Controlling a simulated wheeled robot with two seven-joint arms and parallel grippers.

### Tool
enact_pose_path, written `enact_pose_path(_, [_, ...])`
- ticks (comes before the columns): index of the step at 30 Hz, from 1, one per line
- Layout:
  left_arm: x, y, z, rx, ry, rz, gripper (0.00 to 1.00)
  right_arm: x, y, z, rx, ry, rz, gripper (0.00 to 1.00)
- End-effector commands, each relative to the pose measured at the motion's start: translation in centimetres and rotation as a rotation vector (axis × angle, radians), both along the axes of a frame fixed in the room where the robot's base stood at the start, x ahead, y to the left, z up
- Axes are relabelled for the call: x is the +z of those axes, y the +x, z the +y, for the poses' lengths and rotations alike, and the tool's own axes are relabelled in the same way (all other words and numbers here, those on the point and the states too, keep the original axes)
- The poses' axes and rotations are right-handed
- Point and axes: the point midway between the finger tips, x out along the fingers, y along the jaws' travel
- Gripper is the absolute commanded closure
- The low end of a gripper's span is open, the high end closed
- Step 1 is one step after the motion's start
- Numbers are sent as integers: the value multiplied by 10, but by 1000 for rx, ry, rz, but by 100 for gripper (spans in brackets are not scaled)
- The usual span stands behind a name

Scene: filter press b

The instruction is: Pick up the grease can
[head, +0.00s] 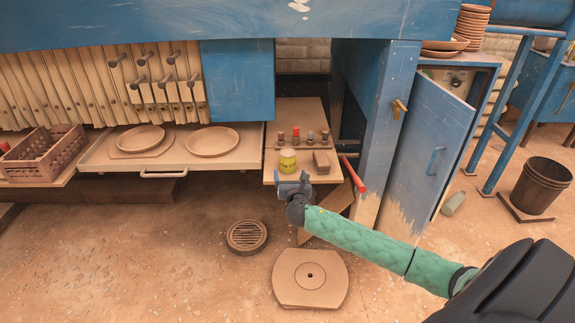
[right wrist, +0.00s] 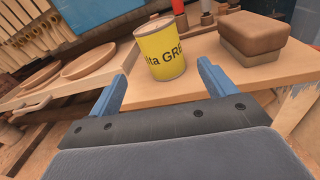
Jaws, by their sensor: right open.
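The grease can (head: 288,161) is a small yellow can with dark lettering. It stands upright near the front of a wooden shelf (head: 290,178) under the blue machine. In the right wrist view the can (right wrist: 161,50) is ahead of my right gripper (right wrist: 163,88), roughly between the lines of its two blue fingers. The fingers are apart and hold nothing. In the head view my right gripper (head: 293,187) is just in front of the shelf edge, below the can. My left gripper is not in view.
A brown block (right wrist: 258,36) sits right of the can, and several small fittings (head: 310,138) stand behind it. A red-handled bar (head: 353,173) sticks out to the right. Left are a tray with two plates (head: 212,141) and a crate (head: 42,152).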

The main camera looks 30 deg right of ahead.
Motion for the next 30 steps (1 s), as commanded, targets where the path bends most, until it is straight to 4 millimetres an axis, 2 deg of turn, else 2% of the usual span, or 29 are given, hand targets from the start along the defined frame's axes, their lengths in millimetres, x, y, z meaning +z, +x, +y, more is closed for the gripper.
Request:
enact_pose_path(4, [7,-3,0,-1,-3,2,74,18,12,-10,13,-108,-2,17])
enact_pose_path(17, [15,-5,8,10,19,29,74,26,48,-25,15,-119,-1,17])
enact_pose_path(24, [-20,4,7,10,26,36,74,27,70,-36,14,-119,-1,17])
enact_pose_path(30, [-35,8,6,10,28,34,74,25,82,-41,15,-119,-1,17])
